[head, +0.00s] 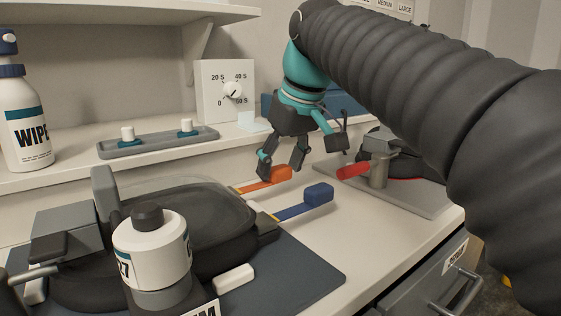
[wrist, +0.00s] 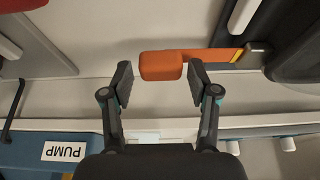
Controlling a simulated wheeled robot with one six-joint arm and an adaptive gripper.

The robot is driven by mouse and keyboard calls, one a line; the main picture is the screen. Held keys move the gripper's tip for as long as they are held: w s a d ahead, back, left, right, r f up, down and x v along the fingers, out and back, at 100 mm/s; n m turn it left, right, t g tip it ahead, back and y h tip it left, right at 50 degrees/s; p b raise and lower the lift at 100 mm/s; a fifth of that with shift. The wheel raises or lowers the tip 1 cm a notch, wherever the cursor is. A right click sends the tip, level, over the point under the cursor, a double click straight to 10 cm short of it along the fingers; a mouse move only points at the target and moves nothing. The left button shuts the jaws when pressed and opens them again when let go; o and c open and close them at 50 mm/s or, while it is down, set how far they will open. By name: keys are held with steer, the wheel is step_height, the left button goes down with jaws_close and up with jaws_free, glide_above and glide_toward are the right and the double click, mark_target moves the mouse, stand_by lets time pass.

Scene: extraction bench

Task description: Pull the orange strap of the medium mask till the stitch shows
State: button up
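The medium mask, black with a clear visor (head: 185,215), lies on a dark mat; its label is partly cut off and reads "UM". Its orange strap (head: 268,182) points toward the back right and ends in a thick tab. In the wrist view the orange tab (wrist: 160,66) lies between the two fingertips, slightly beyond them. A short yellow band shows on the strap beside the dark buckle (wrist: 258,55); I cannot tell if it is the stitch. My gripper (head: 280,168) is open above the tab, and the wrist view shows its fingers (wrist: 160,84) apart with gaps on both sides.
A blue strap (head: 306,203) lies just in front of the orange one. A white bottle (head: 150,245) stands before the mask. Another mask stand with a red strap (head: 353,170) is at right. A shelf with a dial box (head: 225,90) is behind. A PUMP label (wrist: 64,152) shows.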

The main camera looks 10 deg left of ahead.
steer(key=shift+r, duration=0.1)
steer(key=v, duration=1.1)
steer(key=shift+s+r, duration=0.25)
steer(key=shift+r, duration=0.1)
steer(key=shift+d, duration=0.1)
